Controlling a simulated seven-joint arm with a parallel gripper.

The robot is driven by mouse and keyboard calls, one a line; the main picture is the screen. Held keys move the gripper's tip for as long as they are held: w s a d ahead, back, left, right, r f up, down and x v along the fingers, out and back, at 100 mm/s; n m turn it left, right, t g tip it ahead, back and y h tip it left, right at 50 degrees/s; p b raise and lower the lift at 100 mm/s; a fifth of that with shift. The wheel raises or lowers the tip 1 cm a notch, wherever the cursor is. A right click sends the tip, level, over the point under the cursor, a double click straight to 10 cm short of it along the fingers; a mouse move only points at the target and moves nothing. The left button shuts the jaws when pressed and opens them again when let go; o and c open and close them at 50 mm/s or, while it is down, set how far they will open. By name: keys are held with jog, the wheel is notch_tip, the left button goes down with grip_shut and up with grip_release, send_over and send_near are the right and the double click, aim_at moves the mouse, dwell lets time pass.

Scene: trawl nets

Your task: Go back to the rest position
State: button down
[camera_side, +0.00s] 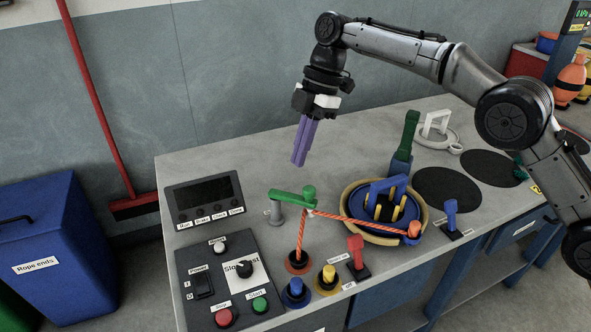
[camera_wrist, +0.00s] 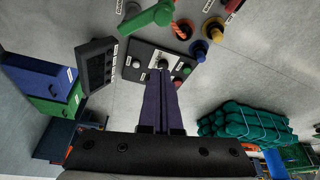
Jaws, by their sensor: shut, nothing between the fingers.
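My gripper (camera_side: 300,162) is in the air above the back left part of the workbench (camera_side: 215,152). Its purple fingers are closed together with nothing between them. In the wrist view the gripper (camera_wrist: 162,74) also shows shut and empty, its fingertips overlapping the view of the control panel (camera_wrist: 143,58). The gripper touches nothing that I can see.
On the bench stand the control panel (camera_side: 210,279), a dark display box (camera_side: 204,201), a green arm (camera_side: 291,196) with an orange rope (camera_side: 350,219), and a blue-and-tan drum (camera_side: 349,207). Several coloured knobs and levers line the front. The back left bench top is clear.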

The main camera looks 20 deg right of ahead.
jog(key=shift+d+r, duration=0.15)
jog(key=shift+r, duration=0.25)
jog(key=shift+d, duration=0.1)
jog(key=s+d+r+m+t, duration=0.1)
jog(key=s+d+r+t, duration=0.1)
jog(key=s+d+r, duration=0.45)
jog(key=s+d+r+m+t, duration=0.1)
jog(key=d+r, duration=0.3)
jog(key=r, duration=0.6)
jog(key=s+d+r+m+t, duration=0.25)
jog(key=s+d, duration=0.35)
jog(key=s, duration=0.3)
jog(key=s+d+f+m+h, duration=0.1)
jog(key=s+d+f+m, duration=0.2)
jog(key=s, duration=0.3)
jog(key=s+d+f+m+h, duration=0.1)
jog(key=s+d+f+m, duration=0.1)
jog(key=s+d+m, duration=0.3)
jog(key=s+f+m+h, duration=0.1)
jog(key=s+f+m, duration=0.3)
jog(key=f, duration=0.3)
jog(key=s+d+f+m+t, duration=0.1)
jog(key=s+f+m, duration=0.3)
jog(key=f, duration=0.2)
jog(key=shift+s+d+f+h, duration=0.15)
jog(key=shift+d+f+h, duration=0.15)
jog(key=shift+f+h, duration=0.1)
